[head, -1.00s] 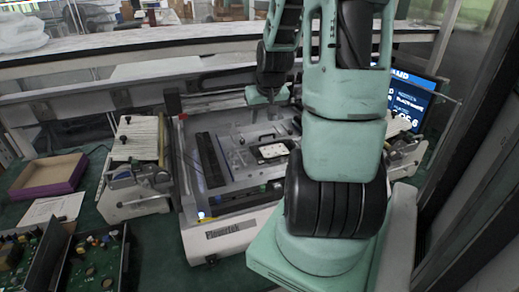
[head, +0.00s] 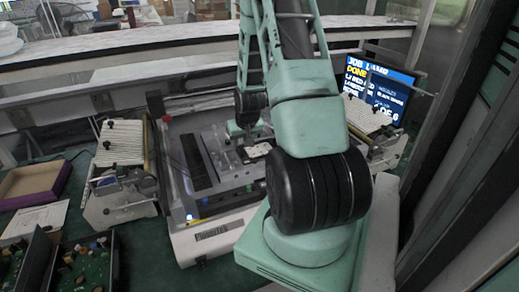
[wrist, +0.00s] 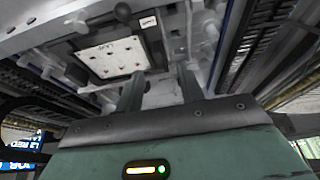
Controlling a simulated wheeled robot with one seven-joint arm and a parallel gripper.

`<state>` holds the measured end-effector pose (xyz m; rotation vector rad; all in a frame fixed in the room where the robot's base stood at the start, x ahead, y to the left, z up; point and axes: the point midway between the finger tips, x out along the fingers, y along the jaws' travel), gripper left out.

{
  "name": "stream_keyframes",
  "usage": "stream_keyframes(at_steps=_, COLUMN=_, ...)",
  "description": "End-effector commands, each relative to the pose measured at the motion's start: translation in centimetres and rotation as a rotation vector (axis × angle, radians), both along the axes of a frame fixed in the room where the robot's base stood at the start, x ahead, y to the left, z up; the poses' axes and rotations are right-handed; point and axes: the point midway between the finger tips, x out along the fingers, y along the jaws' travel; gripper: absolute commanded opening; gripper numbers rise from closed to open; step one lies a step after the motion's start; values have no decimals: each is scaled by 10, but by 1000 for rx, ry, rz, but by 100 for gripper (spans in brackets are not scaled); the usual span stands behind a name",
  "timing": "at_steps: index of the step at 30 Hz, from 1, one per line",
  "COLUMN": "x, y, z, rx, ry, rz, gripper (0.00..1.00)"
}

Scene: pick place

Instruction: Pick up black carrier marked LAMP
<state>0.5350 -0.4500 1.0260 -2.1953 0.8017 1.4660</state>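The black carrier (wrist: 154,48) shows in the wrist view as a dark frame around a white plate (wrist: 112,57). The plate has several small dark spots and a small dark mark I cannot read surely. In the head view the white plate (head: 259,150) lies inside the grey machine (head: 217,231). My gripper (wrist: 160,80) has its two fingers apart with nothing held between them. It points into the machine bed, close to the carrier's edge. In the head view my arm hides part of the machine and the fingertips.
A lit screen (head: 379,87) stands at the right behind my arm. White slatted units (head: 121,141) stand beside the machine. A purple-edged tray (head: 33,180) and green circuit boards (head: 85,268) lie at the left. A metal post is close at the right.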

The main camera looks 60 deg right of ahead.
Motion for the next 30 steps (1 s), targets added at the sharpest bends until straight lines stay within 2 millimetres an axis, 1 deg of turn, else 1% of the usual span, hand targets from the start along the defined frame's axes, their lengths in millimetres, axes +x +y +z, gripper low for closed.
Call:
stream_keyframes(at_steps=6, x=5, y=-4, z=-24, rx=4, ry=2, rz=-1, gripper=38)
stream_keyframes(at_steps=9, x=8, y=-6, z=-32, rx=2, ry=1, rz=-1, gripper=38)
stream_keyframes(at_steps=13, x=9, y=-7, z=-37, rx=1, ry=1, rz=0, gripper=38)
stream_keyframes(at_steps=19, x=9, y=-7, z=-37, rx=0, ry=0, rz=0, gripper=38)
stream_keyframes(at_steps=20, x=9, y=-7, z=-37, rx=0, ry=0, rz=0, gripper=33)
stream_keyframes(at_steps=21, x=9, y=-7, z=-37, rx=0, ry=0, rz=0, gripper=22)
stream_keyframes(at_steps=23, x=9, y=-7, z=-37, rx=1, ry=1, rz=0, gripper=5)
stream_keyframes(at_steps=24, x=9, y=-7, z=-37, rx=1, ry=1, rz=0, gripper=0)
stream_keyframes(at_steps=30, x=9, y=-7, z=-37, rx=1, ry=1, rz=0, gripper=0)
